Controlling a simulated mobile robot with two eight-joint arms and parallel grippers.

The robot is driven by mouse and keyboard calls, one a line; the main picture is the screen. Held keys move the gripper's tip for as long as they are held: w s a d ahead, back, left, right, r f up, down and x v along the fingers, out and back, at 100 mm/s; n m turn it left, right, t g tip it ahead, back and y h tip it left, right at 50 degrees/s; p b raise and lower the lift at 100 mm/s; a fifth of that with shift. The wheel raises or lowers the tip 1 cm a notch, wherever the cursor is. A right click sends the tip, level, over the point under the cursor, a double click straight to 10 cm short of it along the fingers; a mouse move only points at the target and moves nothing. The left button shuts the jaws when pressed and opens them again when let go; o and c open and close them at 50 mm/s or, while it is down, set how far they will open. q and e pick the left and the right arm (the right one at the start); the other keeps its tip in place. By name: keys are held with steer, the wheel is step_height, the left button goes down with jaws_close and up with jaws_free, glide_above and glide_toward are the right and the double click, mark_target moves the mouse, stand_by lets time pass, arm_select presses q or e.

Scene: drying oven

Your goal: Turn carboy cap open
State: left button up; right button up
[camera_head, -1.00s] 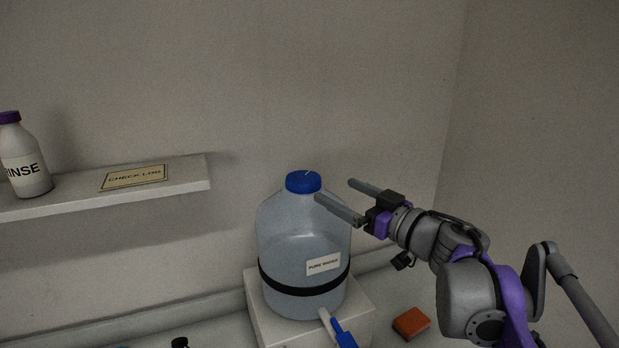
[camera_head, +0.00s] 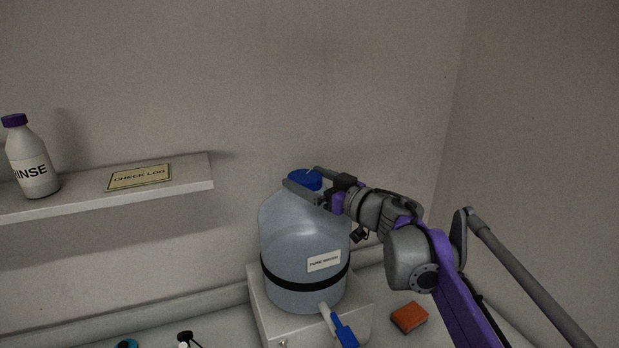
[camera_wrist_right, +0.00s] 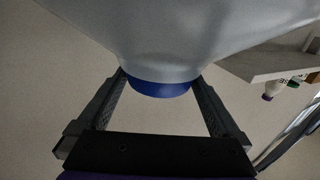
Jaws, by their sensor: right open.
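The carboy (camera_head: 290,235) is a translucent bluish jug labelled "PURE WATER" with a black band, standing upright. Its blue cap (camera_head: 305,179) is on its top. My right gripper (camera_head: 302,180) is open, with one finger on the near side of the cap and the other on the far side. In the right wrist view the cap (camera_wrist_right: 160,89) lies between the two open fingers (camera_wrist_right: 160,90), with the carboy body above it in the picture. I cannot tell whether a finger touches the cap. My left gripper is not in view.
The carboy stands on a white block (camera_head: 265,318); a blue-handled spigot (camera_head: 341,328) juts from its front. An orange block (camera_head: 409,317) lies to the right. A shelf (camera_head: 195,178) at left holds a "RINSE" bottle (camera_head: 33,165) and a "CHECK LOG" sign (camera_head: 140,177).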

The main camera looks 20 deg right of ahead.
steer(key=c, duration=0.9)
steer(key=shift+s+a+f+m+t+h+b, duration=0.15)
steer(key=shift+m+h+b, duration=0.1)
steer(key=shift+m+h, duration=0.25)
steer(key=shift+w+a+r+m+t+h+b, duration=0.15)
steer(key=shift+m+h+b, duration=0.15)
steer(key=shift+h, duration=0.4)
steer(key=shift+c, duration=0.4)
steer(key=shift+s+m+h, duration=0.1)
steer(key=shift+m+h, duration=0.2)
steer(key=shift+h, duration=0.1)
steer(key=shift+r+m+h, duration=0.15)
steer(key=shift+m+h, duration=0.25)
steer(key=shift+h, duration=0.3)
steer(key=shift+r+m+t+h+p, duration=0.3)
steer(key=shift+m+h+p, duration=0.3)
steer(key=shift+h+p, duration=0.3)
steer(key=shift+f+h, duration=0.3)
steer(key=shift+f, duration=0.05)
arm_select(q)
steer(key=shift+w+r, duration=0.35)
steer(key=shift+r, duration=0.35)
arm_select(e)
steer(key=shift+f, duration=0.1)
